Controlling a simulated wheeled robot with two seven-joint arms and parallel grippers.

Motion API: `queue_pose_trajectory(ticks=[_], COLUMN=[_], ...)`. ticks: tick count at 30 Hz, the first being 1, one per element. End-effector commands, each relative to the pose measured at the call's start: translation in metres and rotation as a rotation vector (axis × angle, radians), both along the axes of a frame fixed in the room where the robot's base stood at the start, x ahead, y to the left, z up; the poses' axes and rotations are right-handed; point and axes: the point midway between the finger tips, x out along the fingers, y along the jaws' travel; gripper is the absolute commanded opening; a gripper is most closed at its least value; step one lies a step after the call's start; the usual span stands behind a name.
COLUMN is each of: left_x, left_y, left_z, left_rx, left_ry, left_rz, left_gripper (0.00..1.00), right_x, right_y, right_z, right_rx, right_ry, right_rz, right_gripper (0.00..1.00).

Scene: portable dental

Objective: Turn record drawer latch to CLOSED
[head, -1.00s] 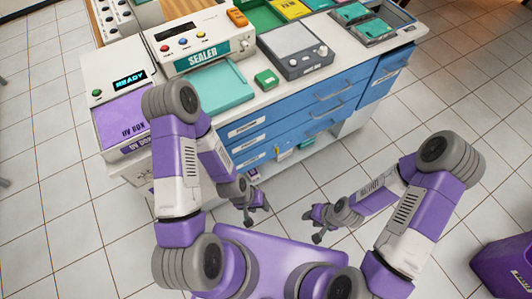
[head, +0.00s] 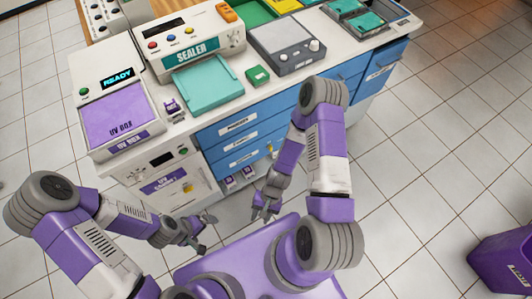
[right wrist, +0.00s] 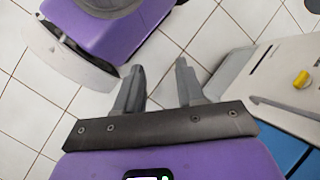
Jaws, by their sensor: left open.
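The blue drawer bank (head: 237,137) stands under the counter with several labelled fronts. No part in the head view can be surely read as the record drawer latch. A small yellow piece (head: 270,147) shows low on the drawer side, partly behind my right arm. In the right wrist view a yellow knob (right wrist: 301,79) sits on a pale panel at the right edge, beside a grey bar. My right gripper (head: 264,214) is in front of the cabinet, apart from it; its fingers (right wrist: 160,75) are spread and empty. My left gripper (head: 205,234) is open and empty, left of the right one.
A white UV cabinet (head: 165,172) with a yellow knob (head: 188,187) stands left of the drawers. The counter holds a UV box (head: 115,112), sealer (head: 195,45), teal tray (head: 207,88) and light box (head: 288,45). A purple bin (head: 500,262) stands at right on open tiled floor.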

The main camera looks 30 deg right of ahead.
Motion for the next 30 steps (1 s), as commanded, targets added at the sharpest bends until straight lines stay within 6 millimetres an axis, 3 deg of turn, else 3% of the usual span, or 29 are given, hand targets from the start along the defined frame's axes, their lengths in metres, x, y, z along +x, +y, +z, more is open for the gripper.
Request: queue_pose_trajectory(ticks=[1,5,8,10,13,15,18,21,25,30], left_x=[0.000,0.000,0.000,0.000,0.000,0.000,0.000,0.000,0.000,0.000], left_y=[0.000,0.000,0.000,0.000,0.000,0.000,0.000,0.000,0.000,0.000], left_z=[-0.009,-0.020,-0.029,-0.035,-0.043,-0.048,-0.054,-0.057,-0.059,-0.064], left_rx=[0.000,0.000,0.000,0.000,0.000,0.000,0.000,0.000,0.000,0.000], left_ry=[0.000,0.000,0.000,0.000,0.000,0.000,0.000,0.000,0.000,0.000], left_rz=[0.000,0.000,0.000,0.000,0.000,0.000,0.000,0.000,0.000,0.000], left_gripper=[1.00,1.00,1.00,1.00,1.00,1.00,1.00,1.00,1.00,1.00], right_x=[-0.006,0.006,0.043,0.078,0.131,0.159,0.181,0.187,0.185,0.199], right_y=[0.005,0.028,0.036,0.029,-0.008,-0.046,-0.104,-0.153,-0.189,-0.197], right_z=[-0.017,-0.034,-0.043,-0.051,-0.066,-0.078,-0.094,-0.105,-0.112,-0.113], right_rx=[0.056,0.278,0.495,0.662,0.896,1.039,1.191,1.282,1.334,1.348], right_ry=[0.116,0.356,0.455,0.472,0.414,0.325,0.162,0.003,-0.131,-0.168], right_rz=[-0.119,-0.449,-0.731,-0.942,-1.249,-1.444,-1.675,-1.836,-1.943,-1.966], right_gripper=[0.38,0.38,0.38,0.38,0.38,0.38,0.38,0.38,0.38,0.38])
